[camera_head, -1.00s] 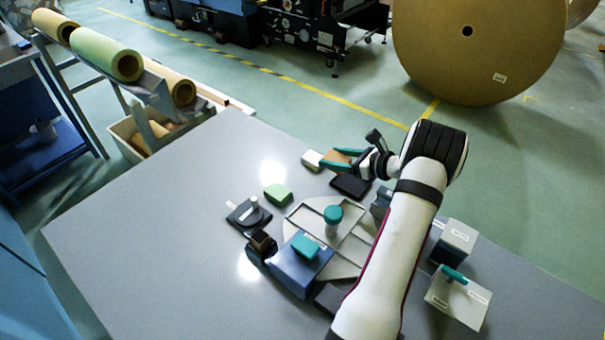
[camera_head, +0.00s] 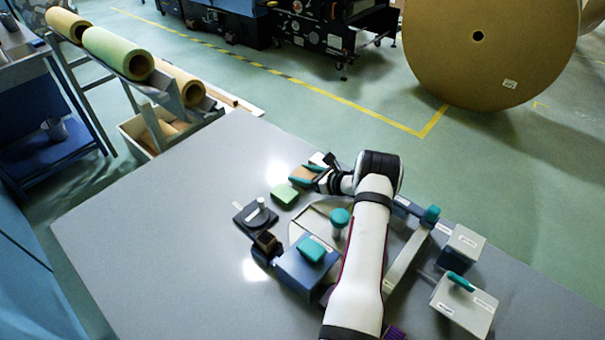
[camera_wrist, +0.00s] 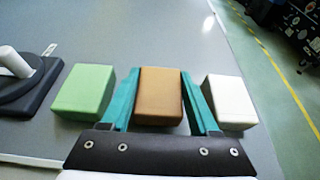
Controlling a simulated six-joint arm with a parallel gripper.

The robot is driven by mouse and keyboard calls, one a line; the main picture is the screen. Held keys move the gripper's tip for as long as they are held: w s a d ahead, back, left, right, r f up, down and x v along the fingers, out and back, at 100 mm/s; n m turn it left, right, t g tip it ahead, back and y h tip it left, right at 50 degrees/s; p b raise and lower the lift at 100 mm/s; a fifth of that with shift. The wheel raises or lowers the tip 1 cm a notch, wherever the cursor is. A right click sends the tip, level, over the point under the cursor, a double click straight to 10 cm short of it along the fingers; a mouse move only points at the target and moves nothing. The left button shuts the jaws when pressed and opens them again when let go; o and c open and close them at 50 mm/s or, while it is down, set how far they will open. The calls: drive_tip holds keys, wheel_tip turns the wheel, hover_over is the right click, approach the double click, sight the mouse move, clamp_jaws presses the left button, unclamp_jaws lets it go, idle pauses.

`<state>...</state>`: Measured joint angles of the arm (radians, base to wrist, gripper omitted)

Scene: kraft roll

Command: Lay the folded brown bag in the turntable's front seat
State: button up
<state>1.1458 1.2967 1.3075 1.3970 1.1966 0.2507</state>
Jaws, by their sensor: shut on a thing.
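The folded brown bag (camera_wrist: 158,92) is a small brown block between the teal fingers of my gripper (camera_wrist: 158,75). In the head view my gripper (camera_head: 305,174) is at the table's far side, shut on the bag (camera_head: 299,182), which is partly covered by a finger. I cannot tell whether the bag touches the table. The pale grey turntable (camera_head: 310,214) has raised dividers and a teal-topped post (camera_head: 340,218). It lies nearer the base than my gripper, and my arm hides much of it. Which seat is the front one is not clear.
A green block (camera_wrist: 84,91) lies left of the bag and a white block (camera_wrist: 230,101) right of it. A blue box (camera_head: 302,272) with a teal top and a dark stand (camera_head: 254,217) are left of my arm. Grey boxes (camera_head: 462,305) stand right. The table's left is clear.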

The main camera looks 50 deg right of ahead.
drive_tip(key=shift+f, duration=0.15)
drive_tip(key=o, duration=1.3)
drive_tip(key=shift+s, duration=0.1)
